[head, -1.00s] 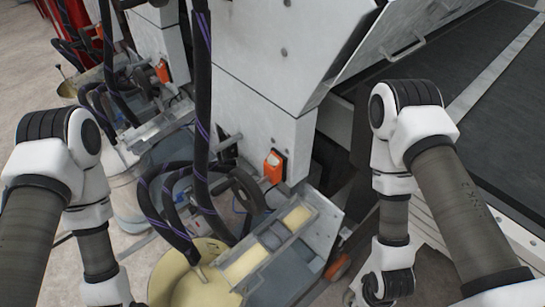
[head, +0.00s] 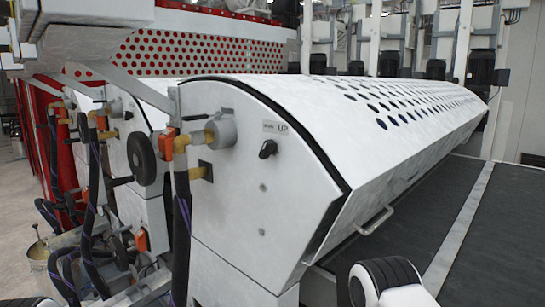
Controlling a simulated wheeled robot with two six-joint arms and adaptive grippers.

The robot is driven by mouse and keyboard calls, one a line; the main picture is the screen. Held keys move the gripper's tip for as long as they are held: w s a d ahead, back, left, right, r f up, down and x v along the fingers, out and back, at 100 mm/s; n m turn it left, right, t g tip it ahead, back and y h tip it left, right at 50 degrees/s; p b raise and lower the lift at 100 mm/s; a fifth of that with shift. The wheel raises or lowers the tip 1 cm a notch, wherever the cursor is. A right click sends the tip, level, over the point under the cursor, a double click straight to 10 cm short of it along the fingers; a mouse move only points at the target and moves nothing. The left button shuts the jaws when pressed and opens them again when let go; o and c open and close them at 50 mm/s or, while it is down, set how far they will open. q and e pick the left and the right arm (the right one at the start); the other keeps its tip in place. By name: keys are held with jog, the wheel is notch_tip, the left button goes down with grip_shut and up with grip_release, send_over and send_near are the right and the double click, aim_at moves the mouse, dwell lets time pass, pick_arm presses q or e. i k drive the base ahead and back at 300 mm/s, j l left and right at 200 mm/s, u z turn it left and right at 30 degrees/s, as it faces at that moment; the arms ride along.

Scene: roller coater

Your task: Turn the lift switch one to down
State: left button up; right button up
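A black rotary switch (head: 268,149) sits on the white end panel (head: 240,215) of the nearest roller unit. A small label (head: 283,127) above it reads "UP"; the smaller print beside that is too fine to read. The knob looks tilted, but I cannot tell which setting it points to. No other switch label can be read. Neither of my grippers is in view; only a piece of my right arm shows at the bottom right, well below the switch and apart from it.
A grey pipe fitting (head: 221,131), an orange valve box (head: 167,144) and a dark hose (head: 181,235) stand left of the switch. A black handwheel (head: 142,158) is further left. A handle (head: 375,221) sticks out at the lower right, above the dark conveyor (head: 500,235).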

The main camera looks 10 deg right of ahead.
aim_at(269, 148)
jog(key=j+z, duration=0.4)
jog(key=k+j+z, duration=0.15)
jog(key=z, duration=0.2)
jog(key=k+j+z, duration=0.15)
jog(key=z, duration=0.25)
